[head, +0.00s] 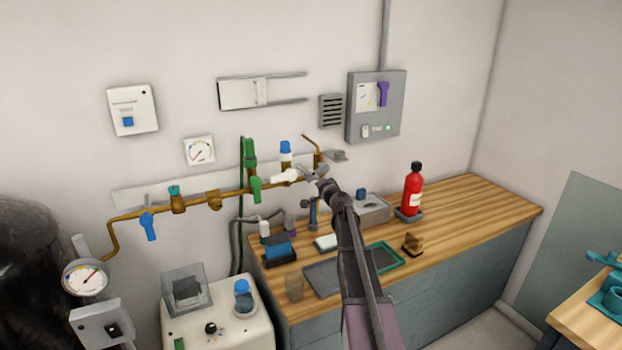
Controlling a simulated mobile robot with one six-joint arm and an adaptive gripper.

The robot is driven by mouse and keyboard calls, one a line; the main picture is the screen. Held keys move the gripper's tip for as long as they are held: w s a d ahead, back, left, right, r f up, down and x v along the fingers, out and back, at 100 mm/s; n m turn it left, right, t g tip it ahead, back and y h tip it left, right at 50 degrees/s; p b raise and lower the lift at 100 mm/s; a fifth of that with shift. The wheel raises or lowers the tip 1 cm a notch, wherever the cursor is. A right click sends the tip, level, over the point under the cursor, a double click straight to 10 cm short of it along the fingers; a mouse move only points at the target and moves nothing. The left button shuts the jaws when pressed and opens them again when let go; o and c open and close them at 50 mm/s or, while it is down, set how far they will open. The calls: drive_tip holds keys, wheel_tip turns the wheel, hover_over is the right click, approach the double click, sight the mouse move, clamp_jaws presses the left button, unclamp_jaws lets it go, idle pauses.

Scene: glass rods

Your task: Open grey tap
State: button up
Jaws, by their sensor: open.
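A brass pipe (205,200) runs along the wall and carries several taps with coloured handles. A small grey piece (337,155), which looks like the grey tap's handle, sticks out to the right by the upright brass pipe end (318,157). My gripper hides part of the pipe's right end.
A white handle (284,176) is close left of my gripper, then a green handle (255,189) and a blue handle (149,226). Below is a wooden counter (465,205) with a red bottle (412,193), a grey box (372,209) and trays. A grey wall panel (394,124) hangs above right.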

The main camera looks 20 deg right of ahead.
drive_tip(key=shift+w, duration=1)
